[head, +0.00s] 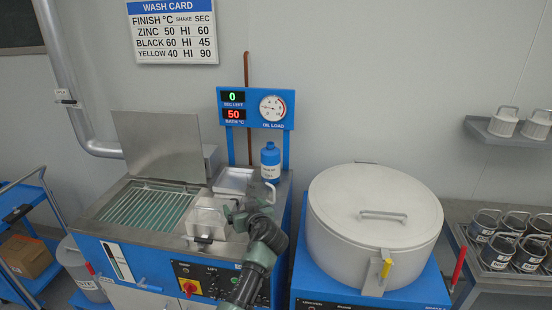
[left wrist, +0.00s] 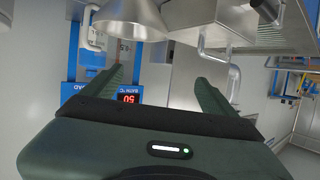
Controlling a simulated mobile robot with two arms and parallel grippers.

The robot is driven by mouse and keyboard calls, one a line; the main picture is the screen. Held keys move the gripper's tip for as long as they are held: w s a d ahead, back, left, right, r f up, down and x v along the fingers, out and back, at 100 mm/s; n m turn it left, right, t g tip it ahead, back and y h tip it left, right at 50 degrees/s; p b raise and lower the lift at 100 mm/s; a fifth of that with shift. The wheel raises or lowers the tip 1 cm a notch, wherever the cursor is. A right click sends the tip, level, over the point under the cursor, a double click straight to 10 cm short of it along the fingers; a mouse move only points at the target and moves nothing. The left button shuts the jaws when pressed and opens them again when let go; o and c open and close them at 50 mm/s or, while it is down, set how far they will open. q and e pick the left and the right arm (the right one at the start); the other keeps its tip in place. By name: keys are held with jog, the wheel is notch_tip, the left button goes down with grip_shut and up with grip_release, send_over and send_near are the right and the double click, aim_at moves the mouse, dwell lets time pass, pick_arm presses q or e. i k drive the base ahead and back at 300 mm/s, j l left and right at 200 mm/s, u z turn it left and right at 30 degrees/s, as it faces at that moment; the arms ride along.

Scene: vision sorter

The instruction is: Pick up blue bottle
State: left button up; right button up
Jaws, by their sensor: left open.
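The blue bottle (head: 270,161) has a blue cap and a white label. It stands upright on the back right of the washing machine's top, below the oil load gauge. My left gripper (head: 238,208) is in front of it and a little to its left in the head view, apart from it. In the left wrist view my left gripper (left wrist: 158,80) shows two green fingers spread apart with nothing held between them. My right gripper is not in view.
A metal basket with a handle (head: 206,216) sits close left of my gripper. A shallow metal tray (head: 234,180) lies left of the bottle. The gauge panel (head: 256,108) rises behind it. A large lidded drum (head: 375,215) stands to the right.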

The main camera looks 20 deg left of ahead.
aim_at(270, 160)
jog(key=i, duration=1.05)
jog(key=i+j, duration=0.15)
jog(key=j, duration=0.2)
jog(key=i+j, duration=0.1)
jog(key=j, duration=0.25)
jog(key=z, duration=0.05)
